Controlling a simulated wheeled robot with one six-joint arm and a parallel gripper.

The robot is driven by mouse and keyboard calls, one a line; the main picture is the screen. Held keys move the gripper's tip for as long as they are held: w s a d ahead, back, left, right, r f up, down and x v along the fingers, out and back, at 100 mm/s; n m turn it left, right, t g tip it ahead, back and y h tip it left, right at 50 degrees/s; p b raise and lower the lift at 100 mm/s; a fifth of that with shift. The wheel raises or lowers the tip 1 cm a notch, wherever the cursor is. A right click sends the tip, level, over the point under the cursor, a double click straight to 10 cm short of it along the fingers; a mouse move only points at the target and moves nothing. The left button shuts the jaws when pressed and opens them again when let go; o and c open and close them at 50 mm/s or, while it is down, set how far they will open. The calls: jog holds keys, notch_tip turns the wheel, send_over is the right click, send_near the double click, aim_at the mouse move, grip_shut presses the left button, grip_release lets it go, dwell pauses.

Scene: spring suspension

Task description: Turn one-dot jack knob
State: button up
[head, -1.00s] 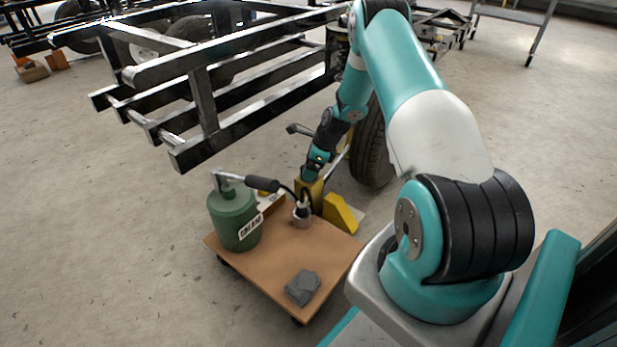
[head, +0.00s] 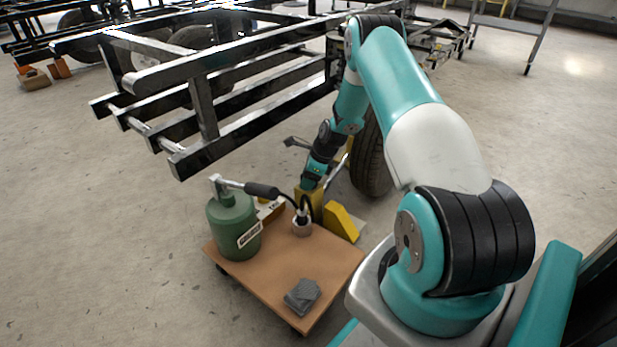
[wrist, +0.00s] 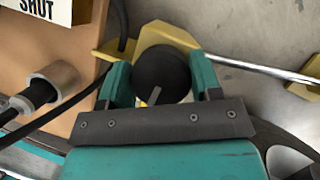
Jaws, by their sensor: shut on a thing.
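A round black knob (wrist: 162,72) with a pale pointer line sits on a yellow jack bracket (wrist: 165,34). In the wrist view my gripper (wrist: 162,82) has its two teal fingers on either side of the knob, shut on it. No dot mark can be made out on the knob. In the head view my gripper (head: 311,182) reaches down to the yellow jack block (head: 311,203) at the back edge of the trolley, and the arm's end hides the knob.
A brown trolley (head: 277,272) carries a green canister (head: 233,224), a grey cloth (head: 302,295) and a metal collar with a black hose (head: 301,225). A yellow wedge (head: 340,222) stands beside it. A black frame (head: 215,130) and a tyre (head: 370,160) are close behind.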

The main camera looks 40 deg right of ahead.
jog(key=shift+r, duration=0.1)
